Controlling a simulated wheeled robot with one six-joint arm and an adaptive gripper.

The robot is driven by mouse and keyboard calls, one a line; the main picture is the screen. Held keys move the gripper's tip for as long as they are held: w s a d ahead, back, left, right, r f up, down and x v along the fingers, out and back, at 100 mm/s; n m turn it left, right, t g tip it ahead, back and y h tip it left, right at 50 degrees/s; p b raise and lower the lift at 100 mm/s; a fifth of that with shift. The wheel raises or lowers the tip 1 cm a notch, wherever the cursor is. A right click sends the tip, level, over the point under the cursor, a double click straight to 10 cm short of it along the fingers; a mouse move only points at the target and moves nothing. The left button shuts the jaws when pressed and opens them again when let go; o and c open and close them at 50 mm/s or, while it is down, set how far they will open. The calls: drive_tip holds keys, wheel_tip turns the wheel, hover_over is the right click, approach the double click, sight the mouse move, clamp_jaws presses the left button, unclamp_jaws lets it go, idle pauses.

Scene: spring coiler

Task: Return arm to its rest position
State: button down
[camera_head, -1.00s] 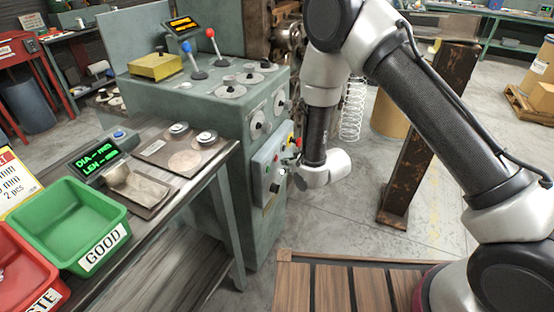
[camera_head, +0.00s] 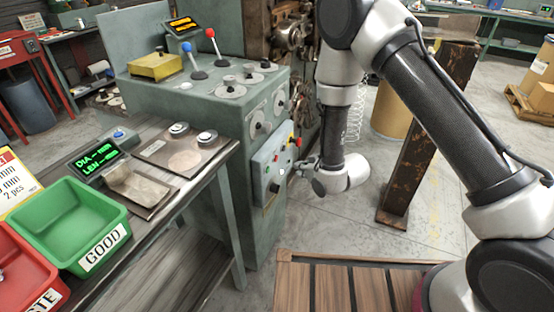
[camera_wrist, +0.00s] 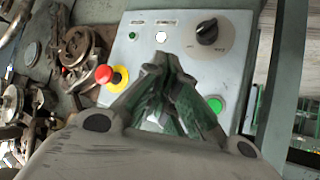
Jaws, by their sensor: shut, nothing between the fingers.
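My gripper (camera_head: 300,166) is at the end of my arm, just right of the control panel on the coiler's side. In the wrist view my gripper (camera_wrist: 168,80) has its fingers together with nothing between them. Behind it is the grey control panel (camera_wrist: 188,30) with a red button on a yellow collar (camera_wrist: 108,76), a black knob (camera_wrist: 207,32) and a green button (camera_wrist: 215,104). The gap between fingers and panel is hard to judge. The coiler (camera_head: 222,120) stands left of my arm.
A coiled spring (camera_head: 353,110) hangs behind my forearm. A rusty post (camera_head: 408,150) stands to the right. A bench at left holds a green GOOD bin (camera_head: 68,222) and a red bin (camera_head: 25,270). Floor between coiler and post (camera_head: 330,222) is clear.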

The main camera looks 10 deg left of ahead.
drive_tip(key=shift+f, duration=0.1)
drive_tip(key=s+d+f+g+h, duration=0.55)
drive_tip(key=s+d, duration=0.25)
drive_tip(key=s, duration=0.2)
drive_tip(key=s+d+r+m, duration=0.2)
drive_tip(key=s+d+r, duration=0.4)
drive_tip(key=r, duration=0.8)
drive_tip(key=s+d+r+m+t+h, duration=0.1)
drive_tip(key=s+d+r+m, duration=0.2)
drive_tip(key=s+d+r, duration=0.4)
drive_tip(key=s+d+r+m, duration=0.3)
drive_tip(key=s+d+r, duration=0.3)
drive_tip(key=d+r, duration=0.8)
wheel_tip(320, 180, up, 9)
drive_tip(key=shift+s, duration=0.2)
drive_tip(key=shift+t, duration=0.25)
